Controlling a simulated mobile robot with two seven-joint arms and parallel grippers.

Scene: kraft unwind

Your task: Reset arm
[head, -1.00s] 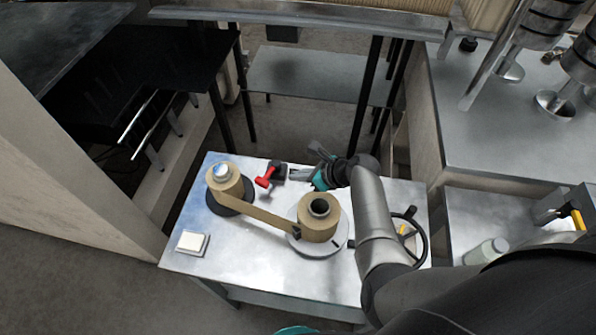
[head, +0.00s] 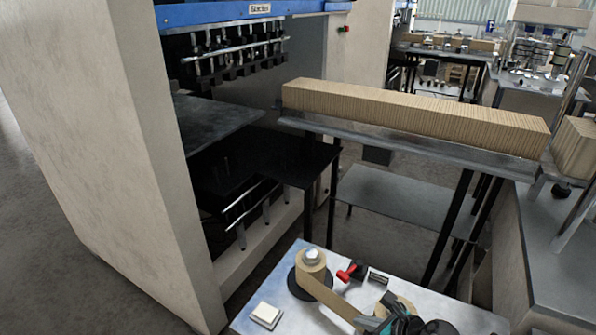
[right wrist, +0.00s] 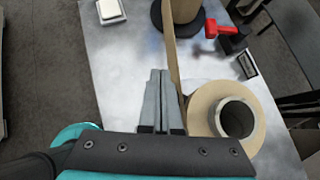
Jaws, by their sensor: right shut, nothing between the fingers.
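My right gripper (head: 367,322) shows at the bottom of the head view, over the metal table and in front of the nearer kraft roll. In the right wrist view its grey fingers (right wrist: 158,74) are together and empty, beside the paper strip (right wrist: 171,55) and left of the nearer roll (right wrist: 203,104). The farther kraft roll (head: 311,263) stands on a dark disc, and the strip (head: 328,297) runs from it towards the nearer roll. The nearer roll is partly hidden by my gripper in the head view. My left gripper is not in view.
The table (head: 285,262) also bears a red-handled part (head: 346,273) and a white square block (head: 266,314). Behind it are a low shelf (head: 390,195), a long ribbed stack (head: 410,115) on a rail, and a large blue-topped machine (head: 235,12) at left.

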